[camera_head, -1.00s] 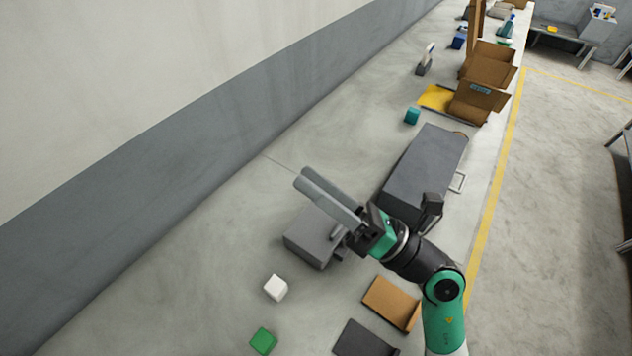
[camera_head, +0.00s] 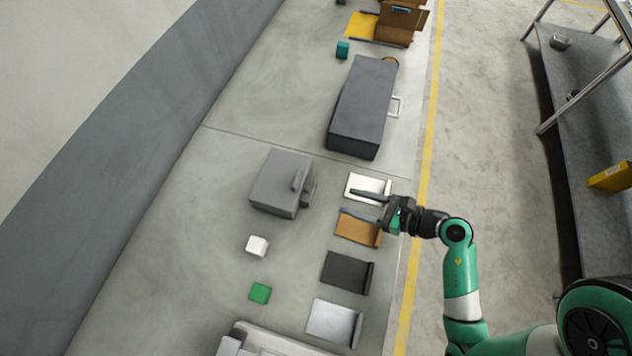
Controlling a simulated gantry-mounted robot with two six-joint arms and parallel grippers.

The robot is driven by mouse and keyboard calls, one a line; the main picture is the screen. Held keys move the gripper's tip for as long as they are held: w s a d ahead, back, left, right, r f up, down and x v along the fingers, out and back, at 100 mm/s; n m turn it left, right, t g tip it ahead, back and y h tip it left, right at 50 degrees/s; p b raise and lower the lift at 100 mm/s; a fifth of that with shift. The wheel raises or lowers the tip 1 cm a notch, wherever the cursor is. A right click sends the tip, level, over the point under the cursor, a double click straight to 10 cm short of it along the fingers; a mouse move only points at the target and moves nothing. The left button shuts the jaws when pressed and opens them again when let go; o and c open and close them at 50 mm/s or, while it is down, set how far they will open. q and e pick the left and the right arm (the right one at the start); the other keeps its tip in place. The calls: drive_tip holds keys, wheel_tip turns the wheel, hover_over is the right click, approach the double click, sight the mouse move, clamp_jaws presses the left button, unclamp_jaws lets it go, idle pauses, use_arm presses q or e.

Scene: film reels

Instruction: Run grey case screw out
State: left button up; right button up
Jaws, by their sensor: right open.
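A small grey box-shaped case (camera_head: 276,182) sits on the bench left of centre. A grey knob-like part (camera_head: 300,182) stands on its right side; I cannot tell whether this is the screw. A larger dark grey case (camera_head: 360,104) lies farther up the bench, with a pale handle (camera_head: 396,106) on its right side. My right gripper (camera_head: 347,203) is open, its fingers pointing left over the white and brown panels. It is to the right of the small grey case and apart from it, with nothing seen between its fingers. My left gripper is out of view.
White (camera_head: 359,183), brown (camera_head: 352,231), black (camera_head: 346,271) and silver (camera_head: 333,318) panels line the bench's right side. A white cube (camera_head: 257,246), green cube (camera_head: 260,292) and teal cube (camera_head: 342,50) lie around. The bench left of the cases is clear.

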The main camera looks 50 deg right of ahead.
sight(311, 189)
drive_tip(key=b+x, duration=0.3)
drive_tip(key=x, duration=0.8)
drive_tip(key=shift+w+a+f, duration=0.1)
drive_tip(key=shift+w+f, duration=0.05)
drive_tip(key=shift+w, duration=0.25)
clamp_jaws()
